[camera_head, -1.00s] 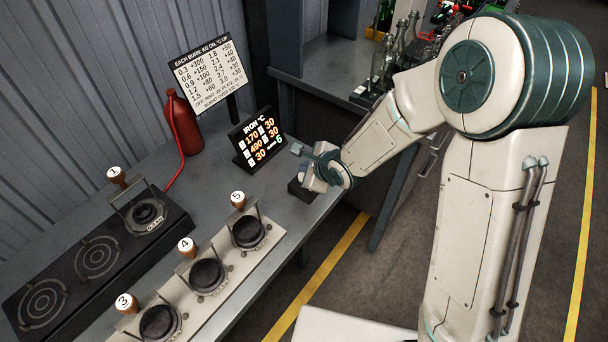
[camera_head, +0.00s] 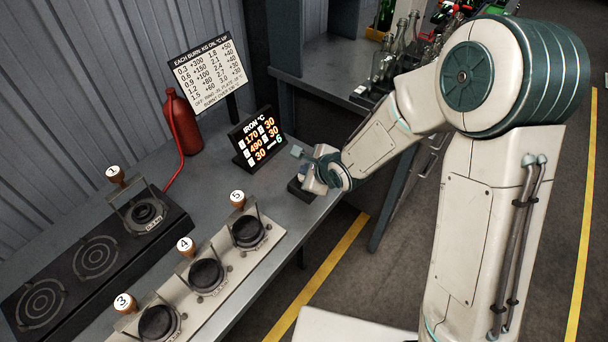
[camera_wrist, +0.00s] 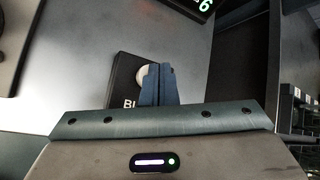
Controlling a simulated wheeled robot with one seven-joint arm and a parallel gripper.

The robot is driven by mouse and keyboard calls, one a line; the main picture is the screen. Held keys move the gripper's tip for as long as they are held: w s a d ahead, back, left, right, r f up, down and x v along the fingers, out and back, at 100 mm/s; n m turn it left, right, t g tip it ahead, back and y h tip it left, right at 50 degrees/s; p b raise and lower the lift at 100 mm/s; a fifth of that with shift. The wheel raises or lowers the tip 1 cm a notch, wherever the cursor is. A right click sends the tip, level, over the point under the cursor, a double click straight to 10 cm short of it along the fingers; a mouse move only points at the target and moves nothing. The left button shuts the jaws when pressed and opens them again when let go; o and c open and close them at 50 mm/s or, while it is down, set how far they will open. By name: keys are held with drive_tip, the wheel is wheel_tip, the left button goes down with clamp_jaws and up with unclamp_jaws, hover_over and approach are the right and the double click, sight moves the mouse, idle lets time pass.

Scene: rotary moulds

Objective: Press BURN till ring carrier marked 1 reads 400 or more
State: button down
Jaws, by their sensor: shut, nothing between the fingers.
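The ring carrier marked 1 (camera_head: 143,212) sits on the right-hand plate of the black burner unit (camera_head: 140,252). The IRON °C display (camera_head: 257,140) shows 170 at the top of its left column, 490 below it and 30 in the other readings; its small row labels are hard to read. The black BURN box (camera_head: 299,190) stands at the bench's right end, under my gripper. In the wrist view its lettering is partly covered, and a pale round button (camera_wrist: 141,75) shows beside my fingers. My gripper (camera_wrist: 160,68) is shut and empty; I cannot tell whether it touches the button.
Carriers marked 3 (camera_head: 158,323), 4 (camera_head: 206,276) and 5 (camera_head: 248,231) stand on a pale rack along the bench front. A red bottle (camera_head: 182,124) with a hose and a burn chart (camera_head: 208,73) stand at the back. Glass bottles (camera_head: 384,61) stand on another bench.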

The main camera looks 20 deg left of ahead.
drive_tip(key=shift+f, duration=0.35)
drive_tip(key=shift+r, duration=0.1)
idle(0.4)
drive_tip(key=shift+r+p, duration=0.75)
drive_tip(key=shift+r, duration=0.05)
wheel_tip(320, 180, up, 5)
drive_tip(key=p, duration=0.5)
drive_tip(key=shift+r, duration=0.1)
idle(0.3)
